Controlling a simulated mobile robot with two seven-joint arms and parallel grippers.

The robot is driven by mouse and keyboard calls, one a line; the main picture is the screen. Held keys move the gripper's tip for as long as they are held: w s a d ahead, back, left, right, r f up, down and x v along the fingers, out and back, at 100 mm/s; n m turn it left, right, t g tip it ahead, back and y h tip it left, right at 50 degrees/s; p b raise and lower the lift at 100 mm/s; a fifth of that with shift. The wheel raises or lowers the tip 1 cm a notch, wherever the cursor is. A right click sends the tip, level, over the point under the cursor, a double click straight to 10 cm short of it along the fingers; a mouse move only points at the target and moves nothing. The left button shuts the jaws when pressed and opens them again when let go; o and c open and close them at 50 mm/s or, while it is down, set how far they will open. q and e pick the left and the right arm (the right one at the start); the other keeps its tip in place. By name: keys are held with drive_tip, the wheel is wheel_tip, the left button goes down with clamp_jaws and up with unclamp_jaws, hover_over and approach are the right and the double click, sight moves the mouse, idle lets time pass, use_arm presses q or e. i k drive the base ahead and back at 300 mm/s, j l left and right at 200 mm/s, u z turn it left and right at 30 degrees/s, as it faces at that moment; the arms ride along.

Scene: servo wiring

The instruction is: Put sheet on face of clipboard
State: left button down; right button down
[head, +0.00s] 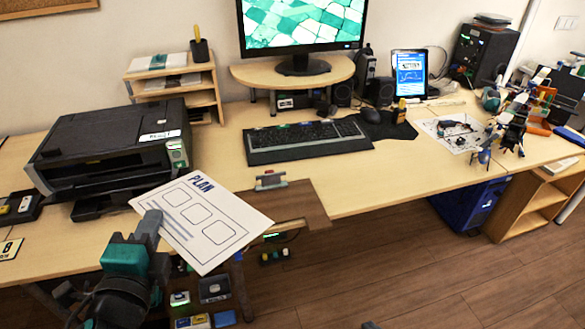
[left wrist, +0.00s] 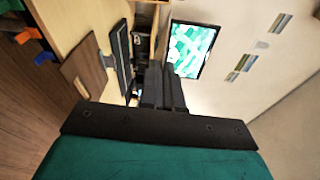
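The white sheet (head: 232,206), headed PLAN with several boxes drawn on it, is tilted in front of the printer and over the table's front edge. My left gripper (head: 150,222) is at its left edge and looks shut on it. In the left wrist view the two dark fingers (left wrist: 166,90) are close together; I cannot make out the sheet between them. The brown clipboard (head: 300,203) lies at the table's front edge, right of the sheet, with its metal clip (head: 270,181) at the back. The sheet hides part of its left side. The clipboard also shows in the left wrist view (left wrist: 84,72).
The black printer (head: 110,150) stands left behind the sheet. A keyboard (head: 305,140) lies behind the clipboard, with a monitor (head: 300,25) on a riser. Small boxes (head: 200,320) sit below the table edge.

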sight(279, 210)
drive_tip(key=i+l, duration=0.1)
drive_tip(key=l, duration=0.3)
drive_tip(key=i+l, duration=0.1)
drive_tip(key=l, duration=0.25)
drive_tip(key=i+l, duration=0.1)
drive_tip(key=l, duration=0.3)
drive_tip(key=i+l, duration=0.1)
drive_tip(key=l, duration=0.3)
drive_tip(key=z, duration=0.05)
